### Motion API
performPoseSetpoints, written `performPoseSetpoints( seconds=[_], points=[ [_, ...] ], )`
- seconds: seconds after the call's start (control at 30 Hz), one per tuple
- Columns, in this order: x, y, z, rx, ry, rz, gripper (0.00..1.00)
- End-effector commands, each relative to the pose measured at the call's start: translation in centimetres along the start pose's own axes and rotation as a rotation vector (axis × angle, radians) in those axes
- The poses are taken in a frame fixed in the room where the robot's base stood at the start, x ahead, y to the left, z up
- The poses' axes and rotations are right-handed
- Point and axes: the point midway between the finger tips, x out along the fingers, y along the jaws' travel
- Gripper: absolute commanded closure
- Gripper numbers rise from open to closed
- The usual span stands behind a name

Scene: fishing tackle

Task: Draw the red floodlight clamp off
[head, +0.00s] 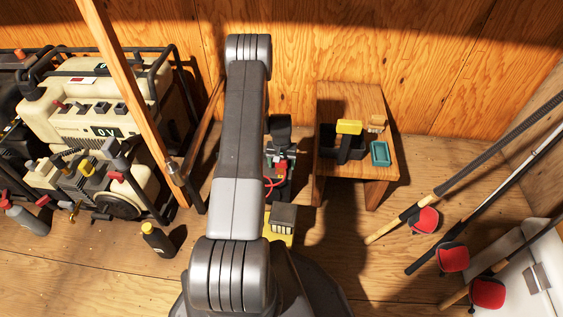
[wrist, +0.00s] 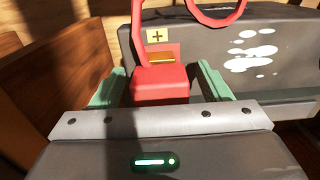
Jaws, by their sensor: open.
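The red clamp (wrist: 160,85) sits at the brass terminal (wrist: 163,58) of a dark grey battery (wrist: 240,62), beside a plus label (wrist: 157,36). A red cable (wrist: 138,35) rises from the clamp. My gripper (wrist: 164,76) is open, with one green finger on each side of the clamp. I cannot tell whether the fingers touch it. In the head view, my gripper (head: 281,152) is beyond my arm, pointing down over the battery area. A bit of the red clamp (head: 280,166) shows there, and my arm hides much of the battery.
A small wooden table (head: 350,100) to the right holds a yellow-handled black item (head: 349,128) and a green tray (head: 380,153). A generator (head: 95,105) and a leaning wooden post (head: 135,90) stand left. Rods with red reels (head: 424,220) lie right. A black bottle (head: 158,240) stands in front.

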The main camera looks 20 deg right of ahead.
Motion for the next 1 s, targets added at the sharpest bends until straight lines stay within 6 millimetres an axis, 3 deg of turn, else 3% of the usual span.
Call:
performPoseSetpoints(
  seconds=[0.13,0.37,0.57,1.0],
  points=[
    [0.0,0.0,0.0,0.0,0.0,0.0,0.33],
    [0.0,0.0,0.0,0.0,0.0,0.0,0.78],
    [-0.3,0.0,0.0,0.0,0.0,0.0,0.79],
    [-2.9,0.0,-0.1,0.0,0.001,0.0,0.79]
  ],
)
